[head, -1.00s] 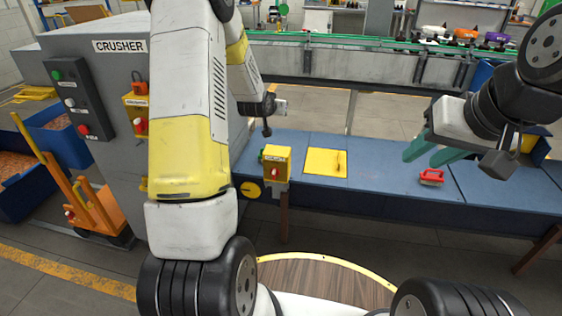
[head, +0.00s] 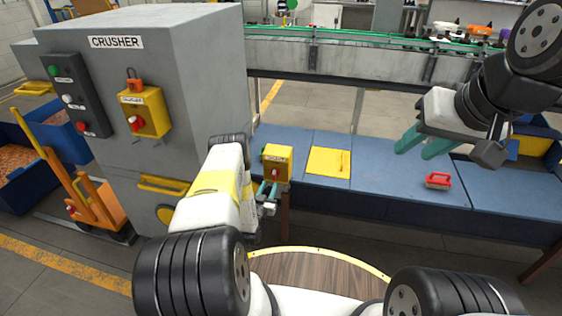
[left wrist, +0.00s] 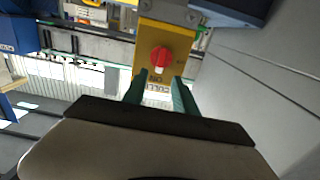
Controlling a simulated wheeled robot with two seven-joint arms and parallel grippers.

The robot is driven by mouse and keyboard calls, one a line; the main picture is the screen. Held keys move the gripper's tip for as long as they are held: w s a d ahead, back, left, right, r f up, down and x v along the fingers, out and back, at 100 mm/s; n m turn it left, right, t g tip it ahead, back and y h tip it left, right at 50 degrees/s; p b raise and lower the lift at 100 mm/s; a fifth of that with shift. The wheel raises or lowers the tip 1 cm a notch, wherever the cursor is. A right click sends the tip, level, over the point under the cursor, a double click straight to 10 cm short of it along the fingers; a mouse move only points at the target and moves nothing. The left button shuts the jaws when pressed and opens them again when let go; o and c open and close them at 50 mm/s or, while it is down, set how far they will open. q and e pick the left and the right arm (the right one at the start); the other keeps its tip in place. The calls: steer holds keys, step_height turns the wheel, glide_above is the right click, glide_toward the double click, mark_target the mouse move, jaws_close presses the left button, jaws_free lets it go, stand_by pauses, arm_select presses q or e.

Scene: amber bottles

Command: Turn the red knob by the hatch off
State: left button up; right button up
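The red knob (head: 275,173) is on the front of a small yellow box (head: 278,155) at the near edge of the blue bench, left of the yellow hatch (head: 328,162). In the left wrist view the red knob (left wrist: 160,58) shows a white mark pointing down in the picture. My left gripper (head: 268,193) is in front of and just below the box. Its teal fingers (left wrist: 158,92) are apart, with the knob beyond their tips and nothing between them. My right gripper (head: 423,145) is open and empty above the bench at the right.
The grey crusher (head: 190,70) stands at the left, with another yellow switch box (head: 146,112) and a dark button panel (head: 77,97). A red-handled brush (head: 438,181) lies on the blue bench (head: 385,178). A conveyor (head: 350,57) runs behind.

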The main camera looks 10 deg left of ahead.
mark_target(274, 175)
arm_select(q)
steer(key=w, duration=0.7)
steer(key=shift+w+d, duration=0.15)
steer(key=shift+w, duration=0.15)
jaws_close()
